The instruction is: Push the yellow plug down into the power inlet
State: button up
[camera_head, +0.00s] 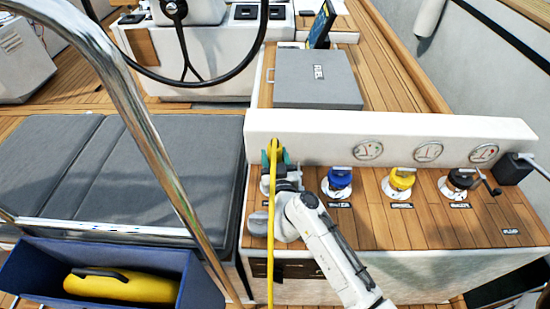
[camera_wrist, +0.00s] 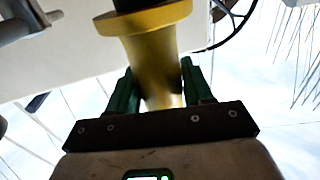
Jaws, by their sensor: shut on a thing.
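The yellow plug (camera_head: 273,146) is at the white coaming, left of the gauges, in the head view. A yellow cable (camera_head: 271,230) runs down the picture from it. My gripper (camera_head: 272,158) is shut on the plug, with green fingers at its sides. In the wrist view, the yellow plug (camera_wrist: 150,60) rises between the green fingers of my gripper (camera_wrist: 158,82). It flares into a wide collar, with a dark part beyond it at the top edge. I cannot make out the power inlet; my gripper and arm cover the deck there.
Blue (camera_head: 338,180), yellow (camera_head: 401,179) and black (camera_head: 460,179) deck fittings stand to the right on the teak. The white coaming (camera_head: 312,130) runs behind them. A steel rail (camera_head: 150,130) crosses on the left. A blue bin (camera_head: 205,285) holds a yellow object (camera_head: 125,288).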

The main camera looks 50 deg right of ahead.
jog(key=shift+f+b, duration=0.5)
jog(key=shift+f, duration=0.1)
jog(key=shift+p, duration=0.95)
dwell(0.9)
jog(key=shift+f+b, duration=0.35)
jog(key=shift+f, duration=0.25)
dwell(0.5)
jog(key=o, duration=1)
jog(key=p+v, duration=0.2)
jog(key=v, duration=0.9)
dwell(0.4)
